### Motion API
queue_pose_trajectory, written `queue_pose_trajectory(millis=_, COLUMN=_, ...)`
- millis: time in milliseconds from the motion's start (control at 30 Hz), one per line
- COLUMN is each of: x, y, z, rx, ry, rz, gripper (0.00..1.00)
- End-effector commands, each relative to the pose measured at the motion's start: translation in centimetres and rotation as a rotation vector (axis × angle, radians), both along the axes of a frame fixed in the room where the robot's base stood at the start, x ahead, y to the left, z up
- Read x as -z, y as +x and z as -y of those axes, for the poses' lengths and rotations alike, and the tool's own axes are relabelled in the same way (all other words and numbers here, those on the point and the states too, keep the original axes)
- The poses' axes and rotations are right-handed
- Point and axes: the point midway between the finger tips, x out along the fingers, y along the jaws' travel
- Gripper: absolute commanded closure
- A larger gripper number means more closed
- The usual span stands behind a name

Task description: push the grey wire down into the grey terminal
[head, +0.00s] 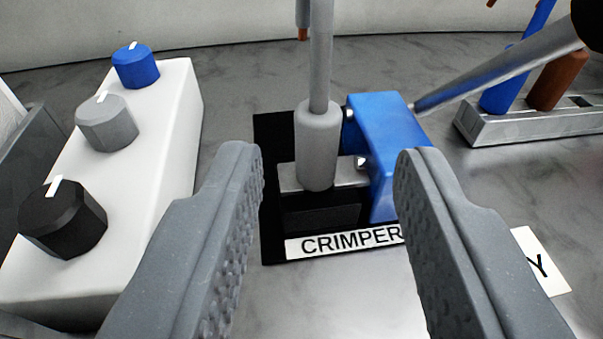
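The grey wire (320,60) stands upright, its lower end at the top of the grey terminal (317,150). How deep it sits inside the terminal I cannot tell. The terminal stands upright on the metal part of the crimper (389,140), beside its blue block. My gripper (328,155) is open, with one textured grey finger on each side of the terminal in the picture. Neither finger appears to touch the wire or the terminal.
A white box (150,170) with blue, grey and black knobs stands on the left. A silver lever (500,75) slants up right from the crimper. A metal rack (530,121) holds blue and brown pieces at the upper right. A white label (540,262) lies at the lower right.

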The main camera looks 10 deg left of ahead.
Motion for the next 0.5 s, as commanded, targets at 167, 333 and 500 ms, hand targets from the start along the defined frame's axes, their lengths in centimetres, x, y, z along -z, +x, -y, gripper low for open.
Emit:
queue_pose_trajectory(millis=167, x=0.6, y=0.2, z=-0.1, rx=-0.005, ry=0.006, rz=0.004, gripper=0.64)
queue_pose_trajectory(millis=333, x=0.8, y=1.6, z=-0.2, rx=-0.004, ry=0.005, rz=0.007, gripper=0.64)
queue_pose_trajectory(millis=500, x=1.5, y=3.9, z=-0.3, rx=-0.004, ry=0.006, rz=0.002, gripper=0.64)
